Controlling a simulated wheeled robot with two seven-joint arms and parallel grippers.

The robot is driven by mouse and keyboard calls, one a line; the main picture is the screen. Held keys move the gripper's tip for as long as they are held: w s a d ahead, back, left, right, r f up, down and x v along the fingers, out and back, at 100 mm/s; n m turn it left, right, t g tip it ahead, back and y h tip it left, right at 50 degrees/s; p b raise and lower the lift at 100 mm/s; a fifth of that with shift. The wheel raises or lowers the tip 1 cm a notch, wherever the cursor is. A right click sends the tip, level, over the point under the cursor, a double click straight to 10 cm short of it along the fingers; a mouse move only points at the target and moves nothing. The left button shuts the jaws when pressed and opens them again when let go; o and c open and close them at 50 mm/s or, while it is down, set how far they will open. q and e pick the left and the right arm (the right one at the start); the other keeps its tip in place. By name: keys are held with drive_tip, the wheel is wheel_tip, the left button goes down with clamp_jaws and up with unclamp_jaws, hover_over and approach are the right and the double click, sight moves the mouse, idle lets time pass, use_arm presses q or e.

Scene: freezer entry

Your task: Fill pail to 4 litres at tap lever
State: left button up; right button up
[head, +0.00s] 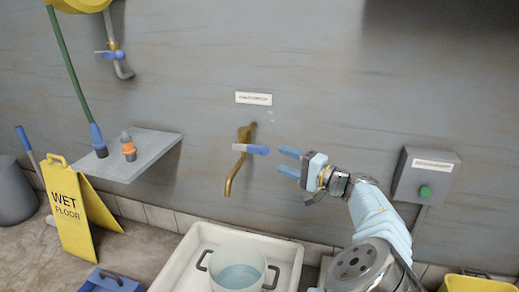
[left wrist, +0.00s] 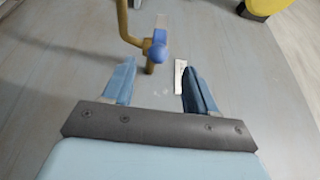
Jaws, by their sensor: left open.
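The brass tap (head: 235,170) stands out from the grey wall with its spout pointing down. Its blue lever (head: 256,150) points right; no water stream shows below the spout. The pale pail (head: 214,262), with two dark handles, stands in the white basin below and holds bluish water; I cannot read its level. My left gripper (head: 281,160) is open and empty just right of the lever, apart from it. In the left wrist view the lever's blue end (left wrist: 158,50) lies beyond and between the fingertips (left wrist: 158,82). My right gripper is out of view.
The white basin (head: 178,270) stands against the wall. A grey shelf (head: 155,157) with an orange fitting (head: 128,146) is at left, above a yellow wet-floor sign (head: 66,215). A grey box with a green button (head: 425,192) is on the wall at right.

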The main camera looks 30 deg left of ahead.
sight(262, 152)
use_arm(q)
drive_tip(key=a, duration=0.3)
drive_tip(key=w+a, duration=0.1)
drive_tip(key=a, duration=0.6)
drive_tip(key=shift+w+a, duration=0.3)
drive_tip(key=shift+a, duration=0.05)
drive_tip(key=shift+c, duration=0.4)
clamp_jaws()
